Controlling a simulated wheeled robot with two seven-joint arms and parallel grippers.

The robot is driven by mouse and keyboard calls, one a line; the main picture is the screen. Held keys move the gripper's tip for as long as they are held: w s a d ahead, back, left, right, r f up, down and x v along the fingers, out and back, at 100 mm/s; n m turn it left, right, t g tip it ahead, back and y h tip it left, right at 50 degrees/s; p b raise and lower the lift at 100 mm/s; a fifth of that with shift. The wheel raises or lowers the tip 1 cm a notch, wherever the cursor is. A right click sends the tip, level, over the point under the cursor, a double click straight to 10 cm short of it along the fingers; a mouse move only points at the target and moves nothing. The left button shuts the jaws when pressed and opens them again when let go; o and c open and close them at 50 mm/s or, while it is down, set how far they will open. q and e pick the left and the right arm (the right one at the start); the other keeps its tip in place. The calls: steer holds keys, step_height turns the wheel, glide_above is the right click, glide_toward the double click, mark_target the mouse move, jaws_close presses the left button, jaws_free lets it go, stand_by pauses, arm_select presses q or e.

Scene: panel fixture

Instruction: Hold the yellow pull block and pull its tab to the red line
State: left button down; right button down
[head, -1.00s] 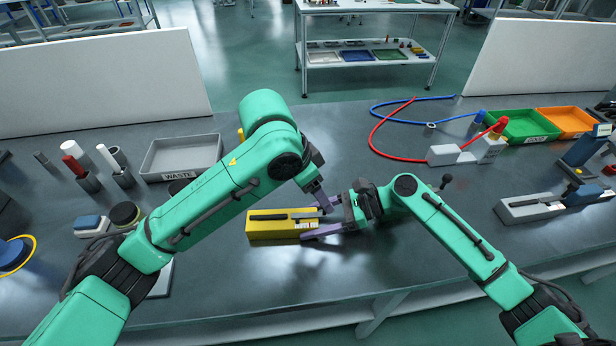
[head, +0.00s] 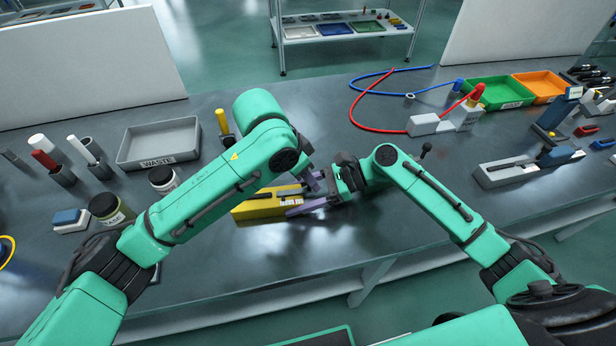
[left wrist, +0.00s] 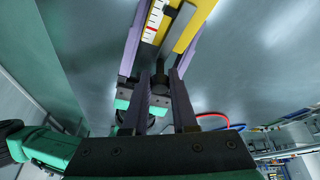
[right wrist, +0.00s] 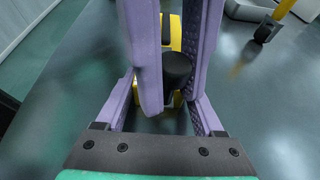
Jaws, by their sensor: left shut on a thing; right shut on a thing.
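The yellow pull block (head: 258,208) lies on the grey bench, in the middle of the head view, with a dark slot along its top. My right gripper (head: 311,195) is shut on the block's right end, one purple finger along each side. My left gripper (head: 315,181) reaches down over that end, its fingers around the dark tab (right wrist: 178,70), seen in the right wrist view. The tab's exact position against the scale is hidden.
A grey waste tray (head: 130,148) and two jars (head: 110,207) stand to the left. A grey fixture (head: 435,124) with red and blue hoses is at the back right. A grey slide fixture (head: 510,170) is at the right. The bench in front of the block is clear.

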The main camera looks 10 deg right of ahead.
arm_select(q)
steer(key=shift+s+d, duration=0.1)
steer(key=shift+d, duration=0.9)
steer(key=shift+s+d+r, duration=0.1)
steer(key=shift+d, duration=0.2)
steer(key=shift+s+d, duration=0.15)
steer(key=shift+d, duration=0.15)
steer(key=shift+s+d, duration=0.1)
steer(key=shift+d, duration=0.05)
steer(key=shift+a, duration=0.25)
steer(key=shift+w+a, duration=0.25)
steer(key=shift+a, duration=0.4)
steer(key=c, duration=0.6)
jaws_free()
steer(key=shift+a+r, duration=0.1)
